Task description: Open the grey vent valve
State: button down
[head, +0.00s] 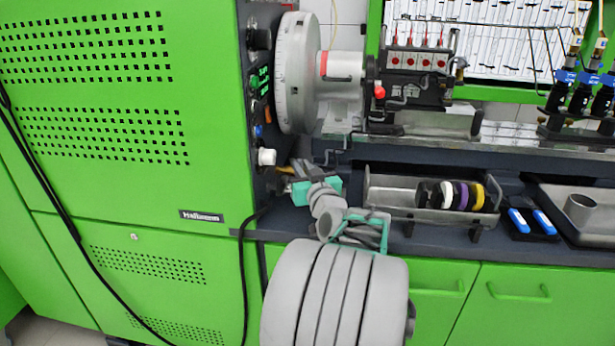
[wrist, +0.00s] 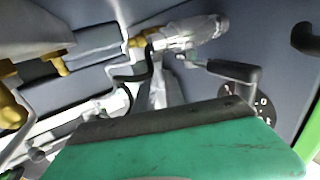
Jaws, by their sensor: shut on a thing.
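My gripper (head: 303,172) is low beside the dark side panel of the green cabinet, left of the bench shelf. Its teal body with a dark edge (wrist: 180,140) fills the bottom of the wrist view. The grey vent valve appears to be the dark grey lever (wrist: 232,71) just beyond that edge, in front of a round marked dial plate (wrist: 258,107). My gripper is shut on the valve's handle; the grip itself is largely hidden by the teal body. In the head view the valve is too small and covered to make out.
A white knob (head: 266,156) sits on the panel just left of my gripper. A tray of coloured rings (head: 445,195) stands to the right. The wrist view shows brass fittings (wrist: 138,40), a clear cylinder (wrist: 195,33) and a black hook (wrist: 303,38) close by.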

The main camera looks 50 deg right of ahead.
jog(key=shift+d, duration=0.2)
jog(key=c, duration=1.7)
grip_release()
jog(key=v, duration=0.7)
jog(key=shift+s+a, duration=0.1)
jog(key=shift+s, duration=0.15)
jog(key=shift+s+a, duration=0.15)
jog(key=shift+c, duration=0.4)
